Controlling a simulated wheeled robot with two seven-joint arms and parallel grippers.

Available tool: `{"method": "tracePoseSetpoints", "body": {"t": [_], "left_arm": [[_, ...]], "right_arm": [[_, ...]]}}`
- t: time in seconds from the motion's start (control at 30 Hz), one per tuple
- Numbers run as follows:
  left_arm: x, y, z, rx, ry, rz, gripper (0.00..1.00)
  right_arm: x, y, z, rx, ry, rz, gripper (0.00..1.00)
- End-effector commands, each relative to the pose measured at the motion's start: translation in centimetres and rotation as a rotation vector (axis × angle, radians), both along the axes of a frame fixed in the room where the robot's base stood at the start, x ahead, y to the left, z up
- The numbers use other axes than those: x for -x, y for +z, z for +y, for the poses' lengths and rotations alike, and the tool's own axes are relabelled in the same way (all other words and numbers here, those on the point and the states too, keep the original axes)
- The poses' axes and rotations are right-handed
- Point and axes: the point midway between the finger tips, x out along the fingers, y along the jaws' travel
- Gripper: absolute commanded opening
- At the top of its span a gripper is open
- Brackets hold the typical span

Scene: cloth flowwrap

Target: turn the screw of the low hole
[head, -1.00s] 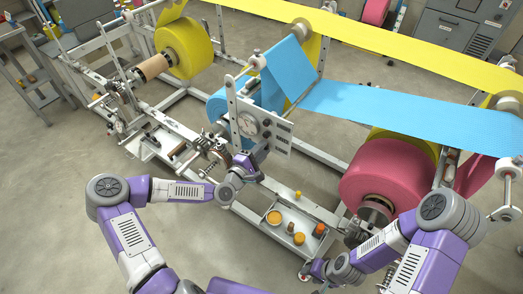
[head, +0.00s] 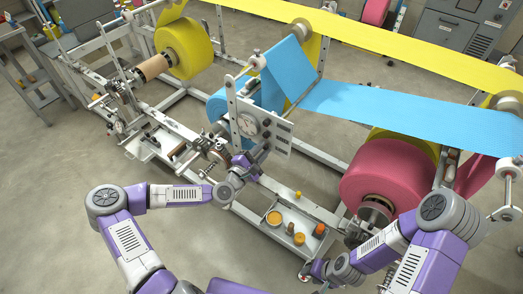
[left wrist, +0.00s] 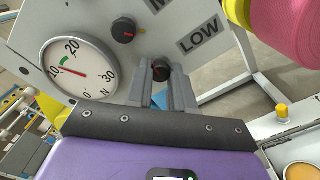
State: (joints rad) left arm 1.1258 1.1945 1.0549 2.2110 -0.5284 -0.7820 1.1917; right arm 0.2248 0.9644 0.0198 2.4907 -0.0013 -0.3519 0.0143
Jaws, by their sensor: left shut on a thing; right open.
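The grey panel (head: 277,137) stands upright in front of the blue web and carries a round gauge. In the left wrist view the panel (left wrist: 108,22) shows the LOW label (left wrist: 199,36) and a dark screw or knob with a red mark (left wrist: 161,69) beside it. My left gripper (left wrist: 162,80) is shut on this low screw, with one finger on each side of it. In the head view my left gripper (head: 262,153) is at the panel's lower edge, its fingertips too small to make out.
Another dark knob (left wrist: 124,30) sits higher on the panel, near the gauge (left wrist: 78,68), whose red needle points near 10. A tray (head: 262,229) with several small orange and yellow items lies below. A large pink roll (head: 385,175) stands at the right.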

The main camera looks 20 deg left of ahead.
Motion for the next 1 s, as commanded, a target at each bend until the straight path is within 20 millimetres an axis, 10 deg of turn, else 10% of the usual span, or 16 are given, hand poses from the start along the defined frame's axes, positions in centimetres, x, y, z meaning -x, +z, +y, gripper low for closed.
{"method": "tracePoseSetpoints", "body": {"t": [0.1, 0.13, 0.27, 0.63, 1.0], "left_arm": [[0.0, 0.0, 0.0, -0.001, -0.001, 0.001, 0.0], [0.0, 0.0, 0.0, -0.001, -0.001, 0.001, 0.27], [0.0, 0.0, 0.0, -0.001, -0.001, 0.0, 0.47], [0.5, 0.0, 0.3, -0.001, 0.0, 0.001, 0.48], [5.8, 0.0, 2.2, -0.001, 0.002, 0.003, 0.48]], "right_arm": [[0.0, 0.0, 0.0, 0.0, 0.0, 0.0, 0.43], [0.0, 0.0, 0.0, 0.0, 0.0, 0.0, 0.43], [0.0, 0.0, 0.0, 0.0, 0.0, 0.0, 0.43], [0.0, 0.1, 0.0, 0.0, 0.0, 0.0, 0.43], [0.0, 0.6, 0.0, 0.0, 0.0, 0.0, 0.43]]}}
